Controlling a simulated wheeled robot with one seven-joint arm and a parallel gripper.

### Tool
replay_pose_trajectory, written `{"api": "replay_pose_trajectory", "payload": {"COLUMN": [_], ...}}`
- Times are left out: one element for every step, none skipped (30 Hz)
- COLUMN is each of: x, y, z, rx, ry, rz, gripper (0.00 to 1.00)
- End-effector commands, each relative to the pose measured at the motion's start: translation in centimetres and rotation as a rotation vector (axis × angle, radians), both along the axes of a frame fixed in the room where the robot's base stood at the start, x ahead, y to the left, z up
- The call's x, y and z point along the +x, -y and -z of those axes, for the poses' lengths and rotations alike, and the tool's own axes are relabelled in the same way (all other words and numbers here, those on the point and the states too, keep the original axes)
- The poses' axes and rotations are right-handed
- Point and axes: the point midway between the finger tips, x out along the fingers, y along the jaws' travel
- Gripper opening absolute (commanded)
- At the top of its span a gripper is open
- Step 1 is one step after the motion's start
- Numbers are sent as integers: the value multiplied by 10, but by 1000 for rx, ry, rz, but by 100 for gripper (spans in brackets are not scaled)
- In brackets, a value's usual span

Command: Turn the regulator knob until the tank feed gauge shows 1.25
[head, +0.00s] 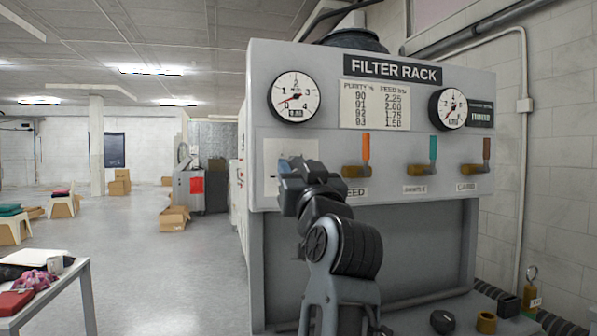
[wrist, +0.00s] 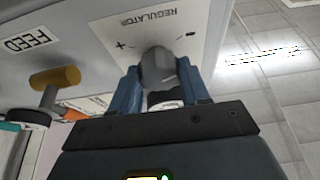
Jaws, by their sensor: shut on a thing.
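The grey regulator knob (wrist: 157,66) sits on a white plate (wrist: 118,36) marked REGULATOR, with plus and minus signs, in the wrist view. My gripper (wrist: 165,82) is shut on the knob, one blue finger on each side. In the head view my gripper (head: 290,168) is against the panel's lower left and hides the knob. A round white gauge (head: 294,99) is above it; its red needle points low left, seemingly between 0 and 1. A second gauge (head: 447,109) is at the panel's right. I cannot read which one is named tank feed.
The filter rack (head: 265,60) carries a purity and feed chart (head: 376,104). Orange (head: 366,148), teal (head: 433,150) and brown (head: 486,150) valve handles stand right of my gripper. A dark round part (head: 442,321) is on the shelf below.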

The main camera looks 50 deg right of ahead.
Motion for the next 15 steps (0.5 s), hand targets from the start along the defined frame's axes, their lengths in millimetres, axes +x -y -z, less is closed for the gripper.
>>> {"api": "replay_pose_trajectory", "payload": {"x": [0, 0, 0, 0, 0, 0, 0, 0, 0, 0, 0, 0, 0, 0, 0], "y": [0, 0, 0, 0, 0, 0, 0, -1, -1, -1, -1, -1, -1, -1, -1], "z": [0, 0, 1, 1, 1, 1, 2, 2, 2, 3, 3, 3, 4, 4, 4], "rx": [3, 5, 10, 13, 19, 29, 38, 48, 64, 78, 94, 116, 134, 153, 181], "ry": [2, 4, 7, 10, 14, 21, 28, 35, 46, 55, 67, 82, 94, 109, 126], "rz": [0, 0, -1, 0, 0, 0, 0, 0, 0, 1, -1, -1, -2, -1, 0], "gripper": [15, 15, 15, 15, 15, 15, 15, 15, 15, 15, 15, 15, 15, 15, 15]}}
